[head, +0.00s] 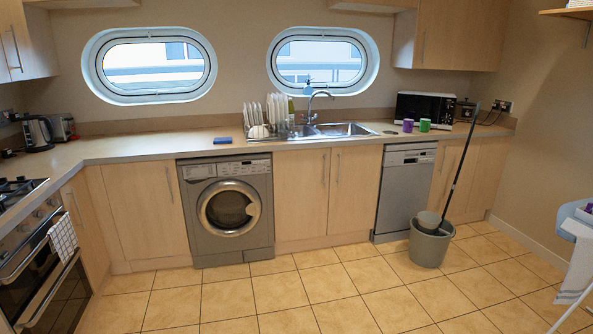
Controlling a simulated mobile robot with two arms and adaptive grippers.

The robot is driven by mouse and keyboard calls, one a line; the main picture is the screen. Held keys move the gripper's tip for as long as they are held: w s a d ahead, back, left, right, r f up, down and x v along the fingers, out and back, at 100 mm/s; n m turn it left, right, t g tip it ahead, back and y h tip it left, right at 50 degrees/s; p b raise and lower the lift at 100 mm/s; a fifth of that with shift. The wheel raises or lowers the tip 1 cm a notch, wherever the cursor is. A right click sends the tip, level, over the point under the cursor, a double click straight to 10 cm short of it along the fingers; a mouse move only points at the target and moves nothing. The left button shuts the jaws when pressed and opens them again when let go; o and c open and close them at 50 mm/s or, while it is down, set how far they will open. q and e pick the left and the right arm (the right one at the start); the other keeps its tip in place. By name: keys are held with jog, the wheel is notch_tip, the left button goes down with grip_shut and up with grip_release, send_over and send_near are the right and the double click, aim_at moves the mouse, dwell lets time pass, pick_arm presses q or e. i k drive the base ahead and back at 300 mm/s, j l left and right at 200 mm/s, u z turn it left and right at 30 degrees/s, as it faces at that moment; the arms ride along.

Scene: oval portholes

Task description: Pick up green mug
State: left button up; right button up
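The green mug (425,125) stands upright on the back counter, in front of the microwave (426,107). A purple mug (408,125) stands just to its left. The green mug looks small and far off across the room. Neither of my grippers shows in the head view.
A grey bucket with a mop (430,246) stands on the floor before the dishwasher (405,190), below the mugs. An ironing board (580,225) is at the right edge. The sink (335,130) lies left of the mugs. The tiled floor (290,295) in front is clear.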

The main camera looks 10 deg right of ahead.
aim_at(425, 124)
jog(key=i+l+z, duration=0.35)
jog(key=i, duration=0.2)
jog(key=i+l+z, duration=0.4)
jog(key=i, duration=0.15)
jog(key=i+z, duration=0.35)
jog(key=i, duration=0.25)
jog(key=i+u, duration=0.15)
jog(key=i, duration=0.3)
jog(key=i+l+u, duration=0.2)
jog(key=i, duration=0.3)
jog(key=i+l+u, duration=0.15)
jog(key=i, duration=0.3)
jog(key=i+l+u, duration=0.2)
jog(key=i, duration=0.25)
jog(key=i+l+u, duration=0.15)
jog(key=i, duration=0.3)
jog(key=i+l+u, duration=0.4)
jog(key=i+l, duration=0.15)
jog(key=l, duration=0.1)
